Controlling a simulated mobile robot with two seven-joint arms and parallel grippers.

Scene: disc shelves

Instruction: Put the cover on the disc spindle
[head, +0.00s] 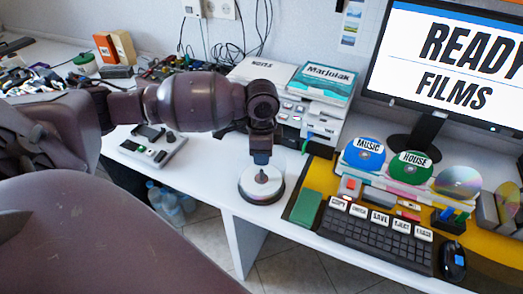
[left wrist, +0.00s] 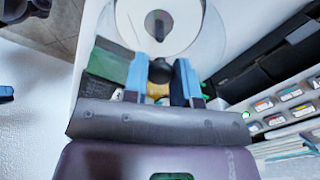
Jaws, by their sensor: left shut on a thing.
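The disc spindle (head: 261,188) stands on the white desk: a dark round base with a stack of silvery discs. In the left wrist view its pale top disc (left wrist: 160,22) shows beyond the fingers. My left gripper (head: 261,158) points down right above the spindle. In the left wrist view its blue fingers (left wrist: 160,78) are shut on a dark knob (left wrist: 160,70), which looks like the knob of the clear cover. A faint clear edge (left wrist: 213,35) shows around the disc. I cannot tell whether the cover rests on the spindle. My right gripper is not in view.
A green box (head: 305,208) and a black keyboard (head: 375,232) lie close right of the spindle. Discs on a rack (head: 400,184) stand below the monitor (head: 450,60). A grey device (head: 153,145) is to the left. The desk's front edge is near the spindle.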

